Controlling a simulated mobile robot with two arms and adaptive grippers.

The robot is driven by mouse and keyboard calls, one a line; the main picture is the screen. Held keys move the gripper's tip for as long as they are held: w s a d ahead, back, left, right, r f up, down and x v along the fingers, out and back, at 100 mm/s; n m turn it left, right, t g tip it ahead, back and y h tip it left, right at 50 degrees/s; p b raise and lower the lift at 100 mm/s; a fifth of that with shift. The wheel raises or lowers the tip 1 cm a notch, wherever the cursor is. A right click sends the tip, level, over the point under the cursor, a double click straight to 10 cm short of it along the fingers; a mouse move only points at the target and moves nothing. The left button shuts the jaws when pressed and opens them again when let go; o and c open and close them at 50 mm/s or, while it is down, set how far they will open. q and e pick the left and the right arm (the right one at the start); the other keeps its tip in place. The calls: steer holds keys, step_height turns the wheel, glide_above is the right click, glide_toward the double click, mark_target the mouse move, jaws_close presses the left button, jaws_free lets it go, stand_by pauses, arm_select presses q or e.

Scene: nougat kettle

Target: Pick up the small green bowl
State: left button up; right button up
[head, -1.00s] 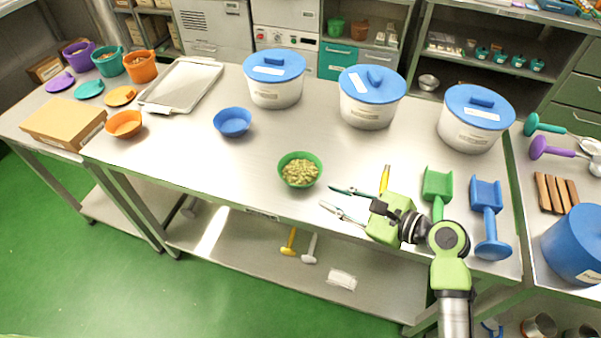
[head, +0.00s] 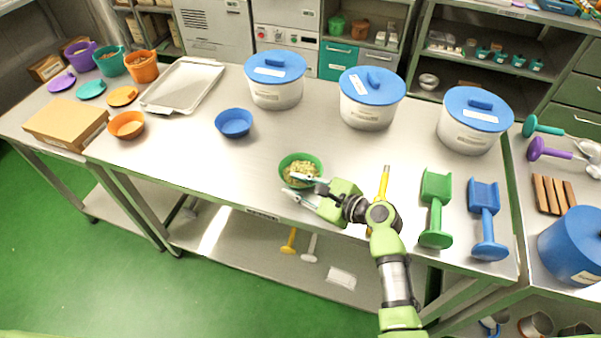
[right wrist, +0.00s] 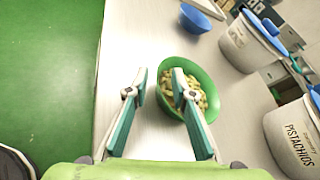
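The small green bowl (head: 300,156) stands upright near the front edge of the table, holding pale green-yellow pieces that look like nuts. My right gripper (head: 293,186) is open at the bowl's front side in the head view. In the right wrist view the green bowl (right wrist: 203,74) lies ahead, right of centre. There my right gripper (right wrist: 160,76) has one finger overlapping the bowl and the other left of it over bare table, with the left rim between them. I cannot tell whether a finger touches the bowl. My left gripper is not in view.
A blue bowl (head: 233,122) stands behind and left. White pots with blue lids, one nearest (head: 368,110), line the back. A yellow-handled tool (head: 383,180), a green scoop (head: 436,205) and a blue scoop (head: 486,220) lie to the right. The table left of the green bowl is clear.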

steer(key=shift+w+a+f, duration=0.1)
steer(key=shift+a, duration=0.05)
jaws_close()
stand_by(0.4)
